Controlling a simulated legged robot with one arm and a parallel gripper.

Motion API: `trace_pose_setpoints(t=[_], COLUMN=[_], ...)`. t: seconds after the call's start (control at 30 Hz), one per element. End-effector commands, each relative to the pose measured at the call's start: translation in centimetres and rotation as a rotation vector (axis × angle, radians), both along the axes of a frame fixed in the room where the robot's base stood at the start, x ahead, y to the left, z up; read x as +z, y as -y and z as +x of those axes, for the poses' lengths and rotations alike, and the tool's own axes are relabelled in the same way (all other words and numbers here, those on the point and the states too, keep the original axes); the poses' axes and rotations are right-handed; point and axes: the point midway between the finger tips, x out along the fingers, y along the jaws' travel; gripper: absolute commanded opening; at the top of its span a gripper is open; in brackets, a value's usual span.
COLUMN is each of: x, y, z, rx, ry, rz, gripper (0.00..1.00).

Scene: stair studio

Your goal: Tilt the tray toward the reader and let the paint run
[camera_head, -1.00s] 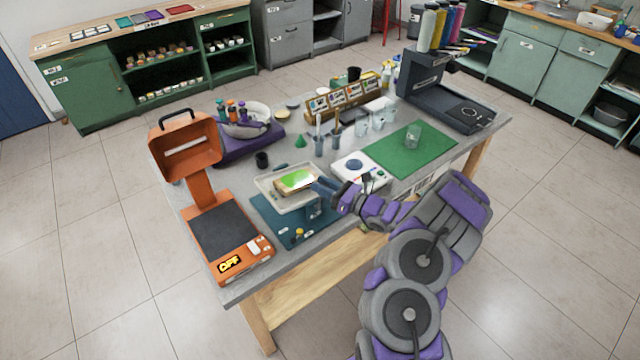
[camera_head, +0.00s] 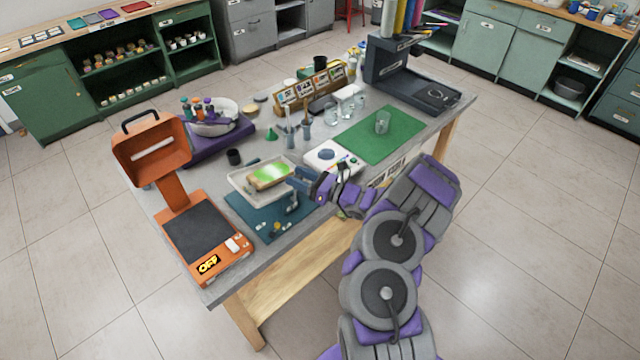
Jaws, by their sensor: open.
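A shallow whitish tray (camera_head: 239,182) lies near the front edge of the grey workbench. A box-like piece (camera_head: 268,177) with a green and white top and tan side rests in or over it. My gripper (camera_head: 295,187) is open, just right of the tray, its blue-grey fingers near the right end of that piece. I cannot tell whether they touch it. An orange device (camera_head: 190,240) with a dark plate, raised hood and "OFF" display stands left of the tray. Whether it is the reader is unclear.
A teal mat (camera_head: 262,222) lies in front of the tray. A white device (camera_head: 325,157) and green mat (camera_head: 385,135) are to the right. A purple-based bowl stand (camera_head: 205,135), dark cup (camera_head: 234,157) and upright tools stand behind. Floor around the bench is clear.

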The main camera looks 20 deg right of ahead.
Motion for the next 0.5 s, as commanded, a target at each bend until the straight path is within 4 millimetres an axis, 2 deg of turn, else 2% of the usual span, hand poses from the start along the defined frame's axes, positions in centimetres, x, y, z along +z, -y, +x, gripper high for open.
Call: trace_pose_setpoints(t=[0.17,0.5], x=[-0.1,-1.0], y=[2.1,7.0], z=[-2.2,-8.0], rx=[-0.006,-0.006], ry=[0.0,-0.004], rz=[0.002,0.001], gripper=[0.52,0.52])
